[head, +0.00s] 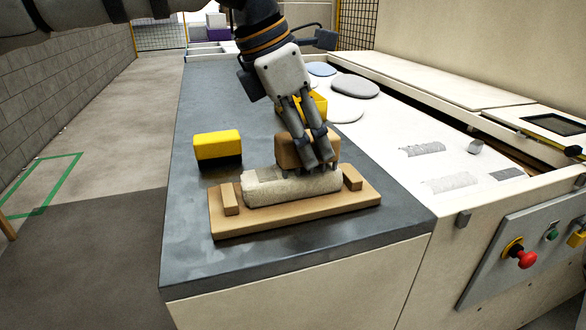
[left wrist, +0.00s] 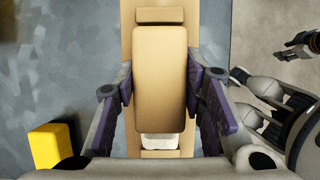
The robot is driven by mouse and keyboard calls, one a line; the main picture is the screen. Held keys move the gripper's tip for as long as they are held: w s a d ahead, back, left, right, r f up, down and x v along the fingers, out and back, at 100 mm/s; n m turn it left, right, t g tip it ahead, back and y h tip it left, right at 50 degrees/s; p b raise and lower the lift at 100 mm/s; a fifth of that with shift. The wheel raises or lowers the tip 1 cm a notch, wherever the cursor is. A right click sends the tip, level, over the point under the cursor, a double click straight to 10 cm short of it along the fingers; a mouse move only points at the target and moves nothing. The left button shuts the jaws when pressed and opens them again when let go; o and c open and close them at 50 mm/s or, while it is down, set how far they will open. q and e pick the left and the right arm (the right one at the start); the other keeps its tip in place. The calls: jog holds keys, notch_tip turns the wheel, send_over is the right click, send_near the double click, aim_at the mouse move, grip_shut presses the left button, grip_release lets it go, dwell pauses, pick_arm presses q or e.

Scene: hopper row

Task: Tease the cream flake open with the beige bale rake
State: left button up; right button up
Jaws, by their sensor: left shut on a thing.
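My left gripper (head: 322,160) is shut on the beige bale rake (head: 292,150), a tan block with small dark tines below it. The rake also fills the space between the fingers in the left wrist view (left wrist: 160,85). The cream flake (head: 290,190) is a long, rough pale block lying on a wooden board (head: 300,218) between two end blocks. The rake is at the flake's far side, over its right half; I cannot tell whether the tines touch it. In the left wrist view only a pale bit of the flake (left wrist: 160,142) shows. Part of my right gripper (left wrist: 265,100) shows there.
A yellow and black block (head: 218,148) stands on the grey tabletop left of the board. A yellow container (head: 318,104) is partly hidden behind my gripper. Round pads (head: 354,86) lie on the pale surface to the right. The tabletop's front left is clear.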

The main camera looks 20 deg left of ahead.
pick_arm(q)
jog(key=shift+w+d, duration=0.4)
jog(key=shift+d, duration=0.2)
pick_arm(e)
jog(key=shift+s+f, duration=0.1)
jog(key=shift+s, duration=0.05)
pick_arm(q)
jog(key=shift+w+d, duration=0.5)
jog(key=shift+d, duration=0.15)
jog(key=shift+s+a+r+p, duration=0.25)
jog(key=shift+s+a+p, duration=0.15)
jog(key=shift+s+a, duration=0.45)
jog(key=shift+s+a+f, duration=0.2)
jog(key=shift+a, duration=0.3)
jog(key=shift+s+a+f, duration=0.15)
jog(key=shift+s+a, duration=0.05)
jog(key=shift+a, duration=0.3)
pick_arm(e)
jog(key=shift+w+r, duration=0.45)
jog(key=shift+w, duration=0.05)
pick_arm(q)
jog(key=shift+s+a, duration=0.1)
jog(key=shift+s+a, duration=0.65)
jog(key=shift+a, duration=0.25)
jog(key=shift+s+a, duration=0.6)
jog(key=shift+a, duration=0.3)
jog(key=shift+a, duration=0.1)
